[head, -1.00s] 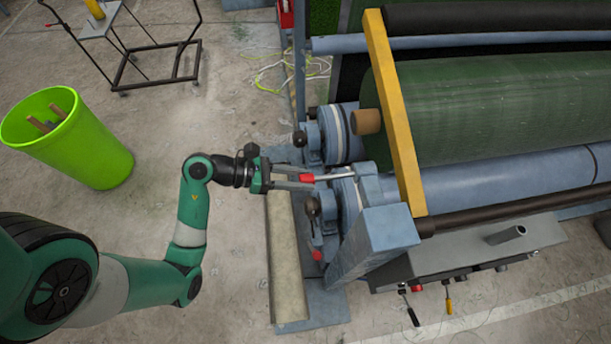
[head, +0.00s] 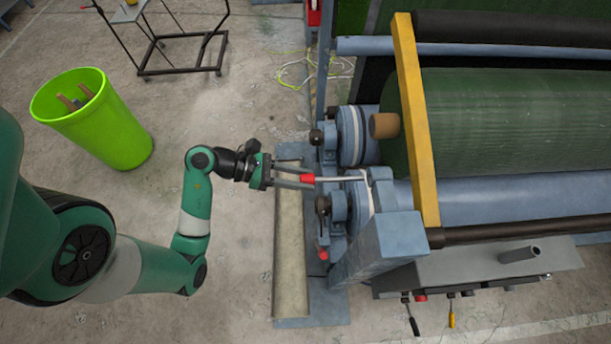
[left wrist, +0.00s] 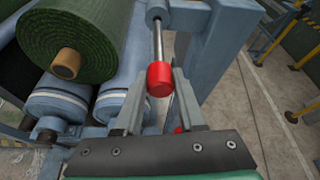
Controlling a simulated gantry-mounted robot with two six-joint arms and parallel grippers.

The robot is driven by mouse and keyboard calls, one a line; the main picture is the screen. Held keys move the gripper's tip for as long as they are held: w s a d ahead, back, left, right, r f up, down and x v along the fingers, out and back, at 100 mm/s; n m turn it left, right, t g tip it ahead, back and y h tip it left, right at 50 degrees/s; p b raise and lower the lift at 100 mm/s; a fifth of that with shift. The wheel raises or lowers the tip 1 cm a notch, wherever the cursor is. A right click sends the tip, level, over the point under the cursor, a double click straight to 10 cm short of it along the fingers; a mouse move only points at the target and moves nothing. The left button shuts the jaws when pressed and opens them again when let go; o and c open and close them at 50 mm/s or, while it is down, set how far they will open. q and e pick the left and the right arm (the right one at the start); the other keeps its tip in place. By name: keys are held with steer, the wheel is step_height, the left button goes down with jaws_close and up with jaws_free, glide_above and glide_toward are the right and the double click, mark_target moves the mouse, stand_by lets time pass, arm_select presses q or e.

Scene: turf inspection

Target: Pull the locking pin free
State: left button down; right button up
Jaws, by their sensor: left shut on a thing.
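The locking pin has a red head (head: 307,179) and a thin bright metal shaft (head: 340,179). My left gripper (head: 308,178) is shut on the red head, beside the blue machine frame. The shaft runs right from the head to the blue bracket (head: 380,185). In the left wrist view the red head (left wrist: 160,78) sits between the fingertips, and the shaft (left wrist: 157,42) leads up to a blue round socket (left wrist: 157,12). The shaft's far end appears to meet the socket; its tip is hidden. My right gripper is not in view.
A green turf roll (head: 500,120) lies on blue rollers behind a yellow bar (head: 415,120). A second red knob (head: 323,255) is below the pin. A lime bin (head: 110,130) stands left. Open concrete floor lies between bin and machine.

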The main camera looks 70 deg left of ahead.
arm_select(q)
steer(key=shift+s, duration=0.1)
steer(key=s, duration=0.1)
steer(key=s+a, duration=0.1)
steer(key=s, duration=0.2)
steer(key=shift+s+a, duration=0.35)
